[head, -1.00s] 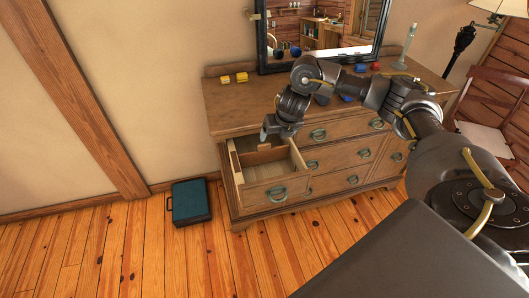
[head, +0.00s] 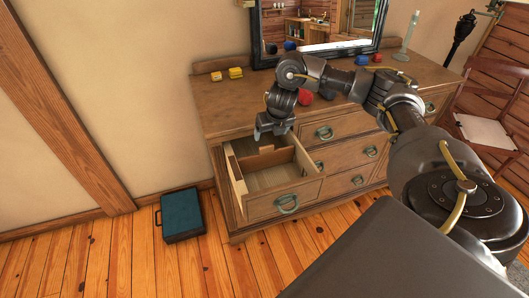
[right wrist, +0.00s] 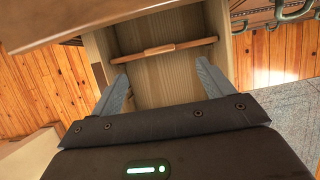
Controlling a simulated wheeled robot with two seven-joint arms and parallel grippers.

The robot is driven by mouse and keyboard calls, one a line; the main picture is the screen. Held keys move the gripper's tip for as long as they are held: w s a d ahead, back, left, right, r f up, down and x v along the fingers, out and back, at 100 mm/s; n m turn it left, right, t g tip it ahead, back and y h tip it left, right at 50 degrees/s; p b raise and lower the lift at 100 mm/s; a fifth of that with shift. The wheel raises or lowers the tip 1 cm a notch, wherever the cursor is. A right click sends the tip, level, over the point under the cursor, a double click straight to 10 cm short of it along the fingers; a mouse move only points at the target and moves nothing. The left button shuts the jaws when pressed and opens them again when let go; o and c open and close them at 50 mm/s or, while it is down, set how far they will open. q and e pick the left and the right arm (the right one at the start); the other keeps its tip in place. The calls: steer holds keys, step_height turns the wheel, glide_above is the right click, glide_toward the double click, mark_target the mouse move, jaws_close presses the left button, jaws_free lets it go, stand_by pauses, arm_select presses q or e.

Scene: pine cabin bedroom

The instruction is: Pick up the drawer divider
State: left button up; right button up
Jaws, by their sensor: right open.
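The drawer divider (head: 262,159) is a reddish-brown wooden strip with a small raised grip piece at its middle. It stands across the inside of the open top-left drawer (head: 285,200) of the dresser. It also shows in the right wrist view (right wrist: 185,45), spanning the drawer from side to side. My right gripper (head: 270,133) is above the drawer, open and empty, its fingers pointing down. In the right wrist view its two fingers (right wrist: 163,80) are spread apart, with the divider beyond their tips and no contact visible. My left gripper is not in view.
The wooden dresser top (head: 225,103) overhangs the drawer's back and carries yellow, red and blue small items and a mirror. A teal case (head: 182,214) lies on the floor to the left. A chair (head: 485,130) stands at the right. Floor before the dresser is clear.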

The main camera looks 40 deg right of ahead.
mark_target(267, 146)
steer(key=b+x, duration=0.2)
steer(key=x, duration=0.3)
steer(key=shift+s+d+f, duration=0.1)
steer(key=shift+f, duration=0.35)
steer(key=x, duration=0.4)
steer(key=shift+f, duration=0.2)
steer(key=shift+r, duration=0.1)
steer(key=c, duration=1.4)
